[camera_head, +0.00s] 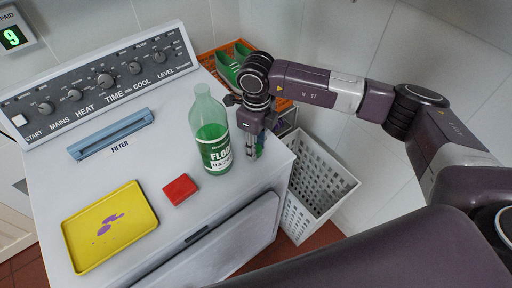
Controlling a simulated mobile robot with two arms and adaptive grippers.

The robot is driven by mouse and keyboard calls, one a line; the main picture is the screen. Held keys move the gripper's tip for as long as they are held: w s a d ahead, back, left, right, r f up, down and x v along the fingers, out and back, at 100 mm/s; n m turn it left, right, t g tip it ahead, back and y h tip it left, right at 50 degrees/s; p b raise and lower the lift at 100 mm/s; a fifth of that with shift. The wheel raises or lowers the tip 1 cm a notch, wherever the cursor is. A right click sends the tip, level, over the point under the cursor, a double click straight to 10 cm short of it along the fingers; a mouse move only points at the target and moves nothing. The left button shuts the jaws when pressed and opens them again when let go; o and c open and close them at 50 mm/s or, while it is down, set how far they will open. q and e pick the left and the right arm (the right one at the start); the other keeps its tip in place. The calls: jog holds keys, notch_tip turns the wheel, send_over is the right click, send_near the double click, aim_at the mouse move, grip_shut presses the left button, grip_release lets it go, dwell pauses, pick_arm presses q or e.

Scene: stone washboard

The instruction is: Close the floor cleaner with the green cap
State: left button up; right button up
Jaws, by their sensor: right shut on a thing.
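The floor cleaner (215,150) is a clear bottle with green liquid and a white label. It stands upright near the right edge of the white machine's top, and its pale neck shows no green cap on it. My right gripper (252,152) points down just to the right of the bottle, close to the machine's edge. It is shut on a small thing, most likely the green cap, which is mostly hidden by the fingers. I cannot tell whether the gripper touches the bottle. My left gripper is not in view.
On the machine top (135,175) lie a yellow tray (68,227) with purple stains and a red block (181,189). The control panel (105,80) with knobs rises behind. A white perforated basket (312,190) stands right; an orange crate (207,62) with green shoes (228,68) is behind.

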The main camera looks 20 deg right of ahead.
jog(key=shift+r, duration=0.65)
notch_tip(320, 180, up, 19)
jog(key=b, duration=0.5)
jog(key=shift+f, duration=0.2)
